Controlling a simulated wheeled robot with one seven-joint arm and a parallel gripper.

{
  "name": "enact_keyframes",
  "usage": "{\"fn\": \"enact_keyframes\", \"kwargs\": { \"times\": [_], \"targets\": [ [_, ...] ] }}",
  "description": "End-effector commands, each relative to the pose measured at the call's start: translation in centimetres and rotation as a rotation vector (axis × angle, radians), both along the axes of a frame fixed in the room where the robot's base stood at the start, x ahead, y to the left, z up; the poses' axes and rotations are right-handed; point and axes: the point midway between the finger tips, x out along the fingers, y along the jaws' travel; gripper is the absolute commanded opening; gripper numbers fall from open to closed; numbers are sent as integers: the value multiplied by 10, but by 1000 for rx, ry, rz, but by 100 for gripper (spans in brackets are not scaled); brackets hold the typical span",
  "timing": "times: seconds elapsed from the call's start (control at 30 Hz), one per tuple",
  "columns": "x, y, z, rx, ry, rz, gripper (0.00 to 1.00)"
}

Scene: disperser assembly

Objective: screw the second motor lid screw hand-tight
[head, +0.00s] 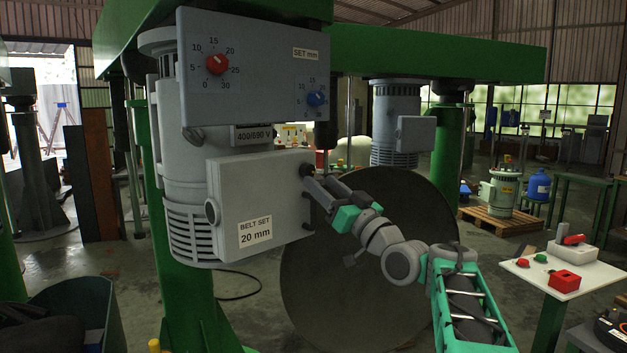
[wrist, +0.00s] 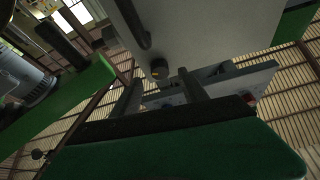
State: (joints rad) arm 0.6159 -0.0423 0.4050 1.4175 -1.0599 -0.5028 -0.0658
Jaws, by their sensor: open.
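The motor lid (head: 262,190) is a light grey box cover labelled "BELT SET 20 mm" on the side of the grey motor. Two dark screws show at its right edge, an upper screw (head: 306,169) and a lower screw (head: 306,224). My gripper (head: 312,184) is at this edge, close to the upper screw. In the wrist view the lid (wrist: 215,25) is a pale panel above. A dark round screw end (wrist: 159,68) shows between the open fingers (wrist: 160,85), apart from both. I cannot tell how far either screw is in.
A blue-grey panel (head: 255,70) with a red knob (head: 217,64) and a blue knob (head: 317,98) overhangs the lid. A large dark disc (head: 375,265) stands behind my arm. A white table (head: 540,268) with a red box (head: 565,281) is at right.

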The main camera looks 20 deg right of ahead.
Motion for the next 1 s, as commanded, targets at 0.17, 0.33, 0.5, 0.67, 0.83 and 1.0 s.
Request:
{"fn": "enact_keyframes", "kwargs": {
  "times": [0.17,0.33,0.5,0.67,0.83,1.0],
  "targets": [
    [27,11,15,-1,1,2,51],
    [36,14,16,0,2,-1,51],
    [36,14,15,0,2,-2,51],
    [36,14,15,0,2,-1,39],
    [36,14,15,0,2,-1,25],
    [36,14,15,-1,3,-1,11]
  ]
}}
